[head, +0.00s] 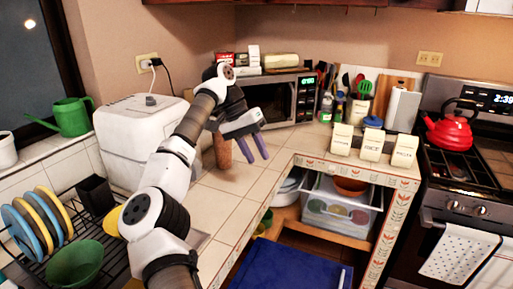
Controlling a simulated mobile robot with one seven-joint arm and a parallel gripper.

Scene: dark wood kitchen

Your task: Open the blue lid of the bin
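The blue lid (300,266) shows at the bottom centre, flat and seen from above. Its near part is cut off by the picture's lower edge, and a pale bar (341,279) shows at its right side. The bin's body below is out of view. The lid appears shut, though its near side cannot be seen. My gripper (258,160) is above the tiled counter, well behind and above the lid. Its two purple fingers point down and stand apart, with nothing between them. It is not touching the lid.
The tiled counter (226,196) edge lies between my gripper and the lid. An open shelf with a clear plastic container (340,212) is behind the lid. A dish rack with plates (38,225) is at left. The stove with a red kettle (449,132) is at right.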

